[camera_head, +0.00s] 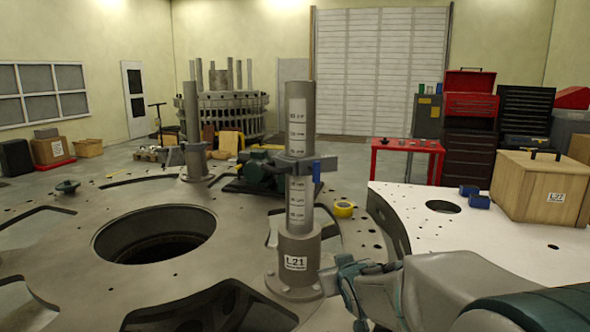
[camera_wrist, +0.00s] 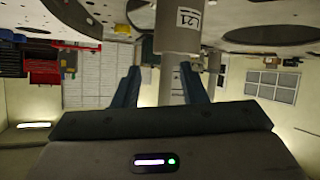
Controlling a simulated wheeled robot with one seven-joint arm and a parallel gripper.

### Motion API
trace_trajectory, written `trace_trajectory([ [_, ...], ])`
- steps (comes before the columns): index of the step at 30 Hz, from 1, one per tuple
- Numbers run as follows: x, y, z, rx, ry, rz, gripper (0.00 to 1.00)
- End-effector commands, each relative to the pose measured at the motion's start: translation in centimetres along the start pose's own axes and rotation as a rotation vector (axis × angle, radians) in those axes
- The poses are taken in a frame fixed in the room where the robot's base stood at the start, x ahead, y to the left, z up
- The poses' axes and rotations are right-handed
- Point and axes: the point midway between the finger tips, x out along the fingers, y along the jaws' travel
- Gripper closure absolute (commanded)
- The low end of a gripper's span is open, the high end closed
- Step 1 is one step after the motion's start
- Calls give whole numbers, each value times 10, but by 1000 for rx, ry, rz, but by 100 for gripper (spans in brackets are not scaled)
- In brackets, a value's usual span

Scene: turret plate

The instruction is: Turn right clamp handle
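A grey upright post labelled L21 (camera_head: 299,200) stands on the round metal plate in the head view. A clamp (camera_head: 296,164) rings it partway up, and a blue handle (camera_head: 316,170) hangs upright on the clamp's right side. My gripper (camera_head: 350,282) is low, just right of the post's base and well below the handle. In the wrist view, which looks upside down, the fingers of my gripper (camera_wrist: 161,72) are apart with nothing held. The L21 post (camera_wrist: 178,38) shows beyond them. I cannot make out the blue handle there.
A second post with a clamp (camera_head: 193,150) stands farther left on the turret plate (camera_head: 65,235), which has a large round hole. A white table (camera_head: 480,228) at right holds a wooden box (camera_head: 540,184) and blue pieces.

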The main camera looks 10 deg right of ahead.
Motion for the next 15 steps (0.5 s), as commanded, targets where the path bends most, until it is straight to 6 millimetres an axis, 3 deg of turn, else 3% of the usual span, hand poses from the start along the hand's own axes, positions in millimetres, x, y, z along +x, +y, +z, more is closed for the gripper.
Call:
trace_trajectory([
  [3,23,4,-33,8,173,-44,62],
  [6,35,8,-60,27,330,-86,62],
  [15,29,28,-123,117,753,-197,62],
])
